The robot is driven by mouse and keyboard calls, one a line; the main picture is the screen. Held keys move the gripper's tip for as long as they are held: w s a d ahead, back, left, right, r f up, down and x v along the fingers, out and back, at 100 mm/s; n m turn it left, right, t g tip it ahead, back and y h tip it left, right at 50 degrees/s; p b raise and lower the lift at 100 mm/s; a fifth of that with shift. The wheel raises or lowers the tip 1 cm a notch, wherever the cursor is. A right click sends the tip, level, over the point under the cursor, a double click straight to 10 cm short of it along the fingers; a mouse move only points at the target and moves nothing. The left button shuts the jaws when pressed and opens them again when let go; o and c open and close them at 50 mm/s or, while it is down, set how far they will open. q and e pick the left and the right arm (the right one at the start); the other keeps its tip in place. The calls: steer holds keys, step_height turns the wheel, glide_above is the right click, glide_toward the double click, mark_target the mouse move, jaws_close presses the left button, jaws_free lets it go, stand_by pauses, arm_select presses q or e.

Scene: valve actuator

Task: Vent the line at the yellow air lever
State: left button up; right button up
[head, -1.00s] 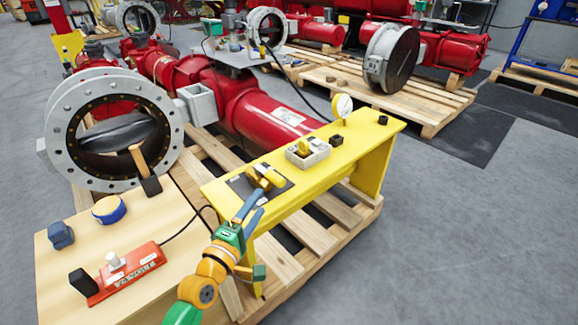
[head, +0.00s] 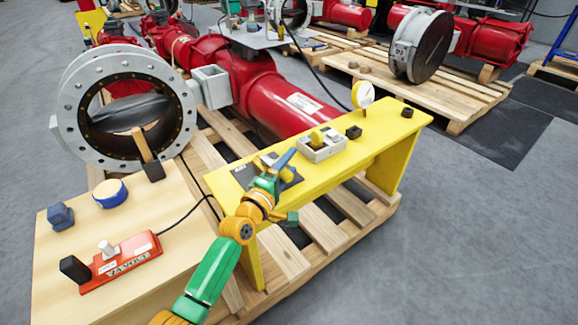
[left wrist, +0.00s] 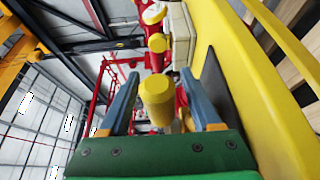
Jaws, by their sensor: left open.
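A yellow handle (left wrist: 157,98), seemingly the air lever, shows in the left wrist view as a thick cylinder seen nearly end-on. In the head view the lever is largely hidden behind my left gripper (head: 274,170), over the dark plate (head: 290,178) on the yellow bench (head: 385,133). In the left wrist view my left gripper (left wrist: 161,85) is open, with one blue finger on each side of the handle. A gap shows on both sides, wider on the right. Contact cannot be told. My right gripper is not in view.
Beyond the lever, the bench holds a white box with a yellow knob (head: 317,137), small black blocks (head: 354,132) and a gauge (head: 362,95).

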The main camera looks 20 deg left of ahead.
arm_select(q)
jaws_close()
stand_by(1.4)
